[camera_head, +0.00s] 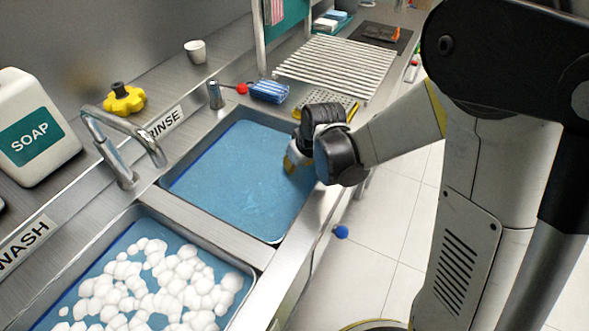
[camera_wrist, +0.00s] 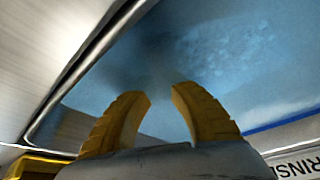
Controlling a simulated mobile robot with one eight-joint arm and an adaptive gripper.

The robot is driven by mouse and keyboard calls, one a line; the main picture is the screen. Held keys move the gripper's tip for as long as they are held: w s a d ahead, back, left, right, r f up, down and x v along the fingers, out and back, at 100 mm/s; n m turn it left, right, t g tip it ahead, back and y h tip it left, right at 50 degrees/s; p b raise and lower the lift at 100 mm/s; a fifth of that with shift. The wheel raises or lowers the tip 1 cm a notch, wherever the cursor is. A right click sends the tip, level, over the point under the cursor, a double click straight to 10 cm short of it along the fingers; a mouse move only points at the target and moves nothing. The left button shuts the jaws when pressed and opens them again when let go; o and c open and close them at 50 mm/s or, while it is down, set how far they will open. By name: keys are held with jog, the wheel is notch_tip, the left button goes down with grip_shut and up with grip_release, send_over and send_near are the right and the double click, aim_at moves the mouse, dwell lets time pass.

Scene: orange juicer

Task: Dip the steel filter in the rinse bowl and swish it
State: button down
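The rinse basin (camera_head: 235,175) is a steel sink of clear blue water beside the RINSE label. It fills much of the wrist view (camera_wrist: 225,60). My gripper (camera_head: 292,163) is over the basin's right edge, low by the water. In the wrist view its two yellow fingers (camera_wrist: 160,92) stand apart, with only blue water visible between the tips. I see nothing held between them. I cannot make out a steel filter for certain in either view; my wrist and gripper hide part of the basin's right side.
The wash basin (camera_head: 150,290) with white foam is at the front left.

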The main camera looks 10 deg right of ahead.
jog(key=shift+w+d, duration=0.5)
jog(key=shift+w, duration=0.1)
jog(key=shift+s+a, duration=0.7)
jog(key=shift+s, duration=0.15)
jog(key=shift+s+a, duration=0.65)
jog(key=shift+s, duration=0.2)
jog(key=shift+w+d, duration=0.7)
jog(key=shift+w, duration=0.2)
jog(key=shift+w+d, duration=0.7)
jog(key=shift+w, duration=0.15)
notch_tip(320, 180, up, 16)
jog(key=p, duration=1.2)
jog(key=shift+r, duration=0.1)
